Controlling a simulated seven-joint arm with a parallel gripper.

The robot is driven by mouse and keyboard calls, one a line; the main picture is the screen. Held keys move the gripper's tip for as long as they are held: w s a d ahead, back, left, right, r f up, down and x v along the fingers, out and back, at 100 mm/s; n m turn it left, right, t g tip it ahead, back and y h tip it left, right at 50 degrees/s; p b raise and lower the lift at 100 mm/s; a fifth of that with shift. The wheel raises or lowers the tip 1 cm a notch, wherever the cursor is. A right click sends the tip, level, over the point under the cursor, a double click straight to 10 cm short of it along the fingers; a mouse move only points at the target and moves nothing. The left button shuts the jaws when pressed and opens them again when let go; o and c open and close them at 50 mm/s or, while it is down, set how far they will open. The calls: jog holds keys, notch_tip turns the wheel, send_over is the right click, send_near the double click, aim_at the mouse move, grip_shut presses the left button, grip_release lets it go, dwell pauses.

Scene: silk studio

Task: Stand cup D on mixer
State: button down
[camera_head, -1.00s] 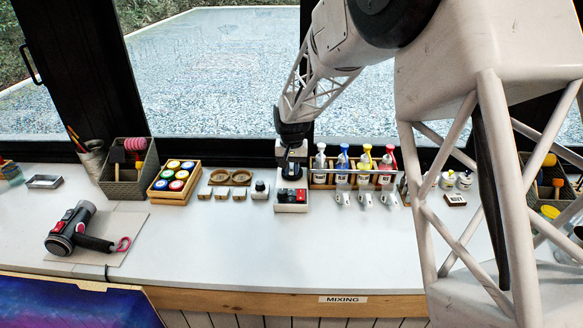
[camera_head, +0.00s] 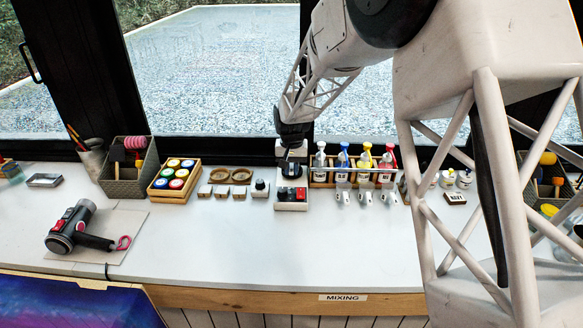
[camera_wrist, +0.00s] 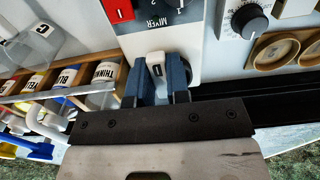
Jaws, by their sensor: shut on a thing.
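In the head view my gripper (camera_head: 291,170) is over the back of the mixer (camera_head: 292,206), and the cup is hidden or too small to make out.
Bottles in a wooden rack (camera_head: 352,177) stand right of the mixer, with several lettered cups (camera_head: 366,194) in front. The front counter (camera_head: 260,250) is clear.

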jog(key=c, duration=1)
grip_release()
jog(key=shift+r, duration=3.85)
